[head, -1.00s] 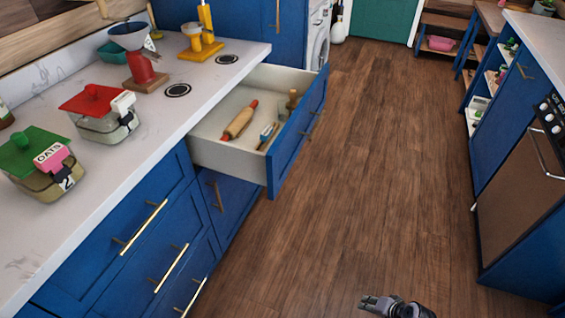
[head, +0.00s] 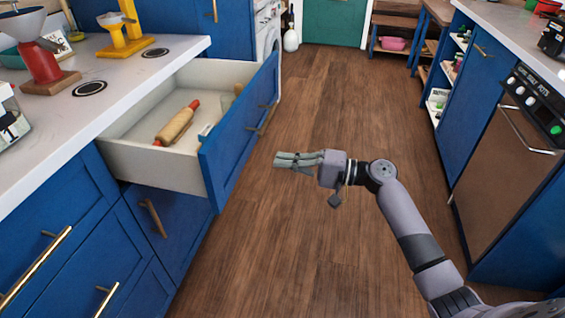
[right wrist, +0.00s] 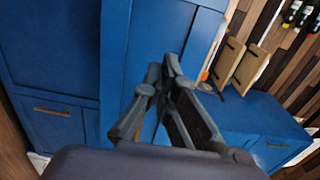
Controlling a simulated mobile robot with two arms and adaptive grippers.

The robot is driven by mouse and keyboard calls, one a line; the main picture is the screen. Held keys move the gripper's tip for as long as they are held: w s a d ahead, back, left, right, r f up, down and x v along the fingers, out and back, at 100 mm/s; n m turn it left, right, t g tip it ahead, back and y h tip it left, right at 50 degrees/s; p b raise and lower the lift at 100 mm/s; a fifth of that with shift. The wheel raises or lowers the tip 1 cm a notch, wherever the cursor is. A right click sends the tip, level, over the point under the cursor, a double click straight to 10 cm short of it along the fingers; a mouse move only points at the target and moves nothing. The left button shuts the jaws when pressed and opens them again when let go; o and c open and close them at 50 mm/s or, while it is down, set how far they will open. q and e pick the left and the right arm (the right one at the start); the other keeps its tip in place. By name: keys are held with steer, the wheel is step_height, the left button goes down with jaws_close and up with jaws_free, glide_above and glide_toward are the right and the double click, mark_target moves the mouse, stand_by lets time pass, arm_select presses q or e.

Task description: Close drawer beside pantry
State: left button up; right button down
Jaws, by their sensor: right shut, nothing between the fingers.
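The blue-fronted drawer (head: 238,132) stands pulled out from the left counter, with a brass handle on its front. Inside its pale box lie a rolling pin (head: 177,122) and other utensils partly hidden by the front panel. My right gripper (head: 278,160) is to the right of the drawer front, over the floor, pointing left and apart from the handle. In the right wrist view its fingers (right wrist: 172,62) come together at the tips with nothing held. Tall blue cabinet panels (right wrist: 148,40) fill the middle of that view. My left gripper does not show.
The left counter (head: 135,75) holds a red scale-like stand (head: 42,65) and a yellow one (head: 122,38). An oven (head: 505,150) stands along the right side. The wooden floor (head: 320,230) between is clear. A white bottle (head: 291,38) stands at the back.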

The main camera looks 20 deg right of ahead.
mark_target(232, 154)
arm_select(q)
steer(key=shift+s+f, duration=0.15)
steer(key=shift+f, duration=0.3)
arm_select(e)
steer(key=x, duration=1)
steer(key=shift+w+a+f, duration=0.1)
steer(key=shift+w+a, duration=0.2)
steer(key=shift+w, duration=0.05)
